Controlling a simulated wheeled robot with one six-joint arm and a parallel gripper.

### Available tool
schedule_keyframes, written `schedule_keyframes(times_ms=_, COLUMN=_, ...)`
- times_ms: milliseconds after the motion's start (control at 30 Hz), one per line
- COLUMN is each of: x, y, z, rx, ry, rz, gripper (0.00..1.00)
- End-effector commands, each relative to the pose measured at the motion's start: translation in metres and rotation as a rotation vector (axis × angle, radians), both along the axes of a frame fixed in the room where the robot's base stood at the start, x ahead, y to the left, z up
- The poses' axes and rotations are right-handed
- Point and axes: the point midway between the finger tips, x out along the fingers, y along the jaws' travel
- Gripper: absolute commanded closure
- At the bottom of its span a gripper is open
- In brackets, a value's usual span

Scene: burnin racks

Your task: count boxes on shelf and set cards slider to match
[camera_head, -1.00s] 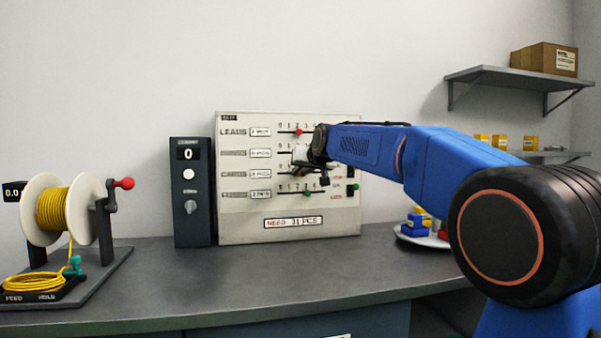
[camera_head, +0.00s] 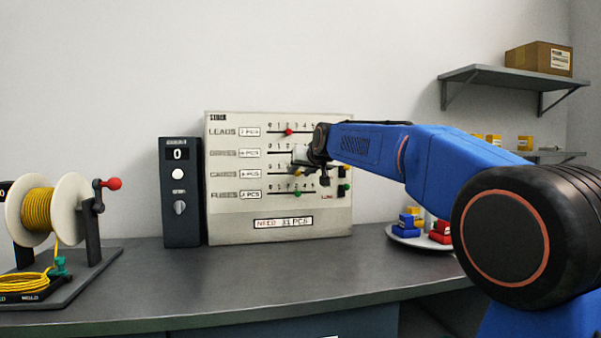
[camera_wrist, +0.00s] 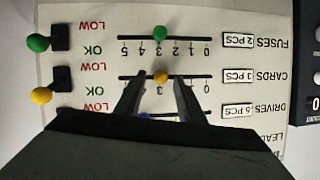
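The slider panel (camera_head: 230,225) stands upright at the back of the bench, with rows for leads, drives, cards and fuses. In the wrist view, upside down, the cards slider's yellow knob (camera_wrist: 161,76) sits around 3 on its 0 to 5 scale. My gripper (camera_wrist: 159,82) is open, with one finger on each side of that knob and a gap on both sides. My gripper (camera_head: 303,158) hides part of the panel in the head view. Small yellow boxes (camera_head: 525,143) stand on the lower shelf (camera_head: 560,154), partly hidden by my arm; three show.
The fuses slider's green knob (camera_wrist: 160,33) is close beside the cards row. Levers with green (camera_wrist: 38,42) and yellow (camera_wrist: 41,96) knobs sit at LOW/OK marks. A plate (camera_head: 405,239) of colored blocks, a counter box (camera_head: 180,225) and a cable spool (camera_head: 75,205) flank the panel.

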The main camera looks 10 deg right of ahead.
Motion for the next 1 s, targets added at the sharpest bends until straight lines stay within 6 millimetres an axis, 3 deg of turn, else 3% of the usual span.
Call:
schedule_keyframes(times_ms=700, x=-0.121, y=-0.016, z=0.051, rx=0.0, ry=-0.003, rz=0.0, gripper=0.65)
schedule_keyframes(times_ms=1000, x=-0.151, y=-0.02, z=0.062, rx=0.0, ry=0.0, rz=0.0, gripper=0.65)
